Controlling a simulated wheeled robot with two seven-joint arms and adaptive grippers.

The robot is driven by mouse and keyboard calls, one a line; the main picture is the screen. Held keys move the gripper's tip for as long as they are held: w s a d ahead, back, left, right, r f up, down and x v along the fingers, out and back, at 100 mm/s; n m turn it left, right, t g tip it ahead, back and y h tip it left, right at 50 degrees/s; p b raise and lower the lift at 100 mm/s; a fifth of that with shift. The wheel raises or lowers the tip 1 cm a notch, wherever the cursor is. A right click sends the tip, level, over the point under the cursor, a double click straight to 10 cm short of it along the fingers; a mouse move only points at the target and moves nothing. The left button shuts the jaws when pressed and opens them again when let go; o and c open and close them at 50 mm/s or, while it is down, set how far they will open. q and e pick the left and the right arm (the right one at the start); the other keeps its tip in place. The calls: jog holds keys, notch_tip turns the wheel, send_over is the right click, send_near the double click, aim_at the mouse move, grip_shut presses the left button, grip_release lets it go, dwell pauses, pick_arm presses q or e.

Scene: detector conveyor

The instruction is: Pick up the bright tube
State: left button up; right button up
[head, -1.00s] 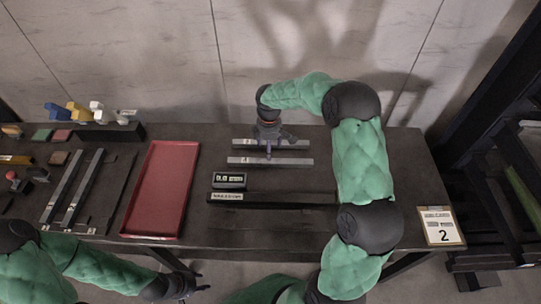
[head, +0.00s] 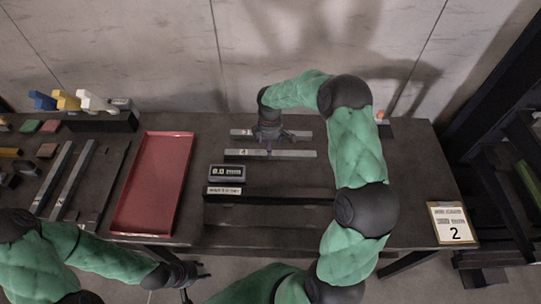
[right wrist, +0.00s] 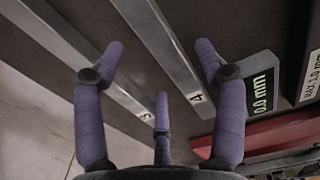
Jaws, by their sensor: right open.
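Two bright silver bars lie crosswise at the back of the table: a rear bar (head: 298,134) labelled 3 and a front bar (head: 300,154) labelled 4. Which one the task calls the bright tube I cannot tell. My right gripper (head: 269,150) is over them, pointing down. In the right wrist view its purple fingers (right wrist: 160,95) are spread, with nothing held; bar 3 (right wrist: 75,52) and bar 4 (right wrist: 165,45) pass beneath. Part of bar 3 is hidden by the gripper in the head view. My left gripper (head: 197,271) is open and empty by the front edge.
A gauge reading 0.0 mm (head: 227,172) and a dark slotted block (head: 270,196) stand in front of the bars. A red tray (head: 155,185) lies left of them. More silver bars (head: 78,180) lie farther left. A card marked 2 (head: 452,222) is at the right.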

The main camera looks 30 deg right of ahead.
jog(key=f, duration=0.3)
jog(key=f+b, duration=0.1)
jog(key=f, duration=0.1)
jog(key=shift+w+d, duration=0.1)
jog(key=shift+d, duration=0.15)
grip_shut()
